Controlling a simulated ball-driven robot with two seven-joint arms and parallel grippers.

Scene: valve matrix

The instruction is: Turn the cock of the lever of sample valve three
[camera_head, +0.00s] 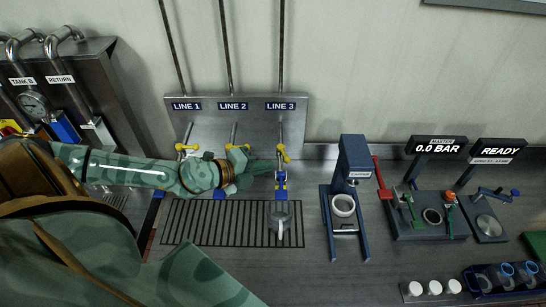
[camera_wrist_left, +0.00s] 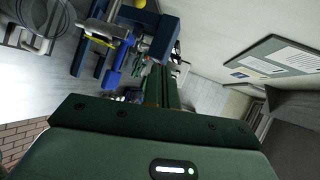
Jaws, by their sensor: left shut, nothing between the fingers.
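Sample valve three hangs under the LINE 3 label (camera_head: 280,106) on the steel back panel. It has a yellow handle (camera_head: 284,153) and a blue lower part (camera_head: 281,186). My left gripper (camera_head: 270,167) reaches in from the left and is shut and empty, its tips close beside this valve; I cannot tell whether they touch it. In the left wrist view my shut left fingers (camera_wrist_left: 160,82) point away, with blue fittings (camera_wrist_left: 112,80) to their left. My left forearm and hand partly hide the valves of lines one and two. My right gripper is not in view.
To the right stand a blue press (camera_head: 354,158), a station with a green lever (camera_head: 411,210) and white cups (camera_head: 433,287). A pipe cabinet (camera_head: 95,62) stands at the left.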

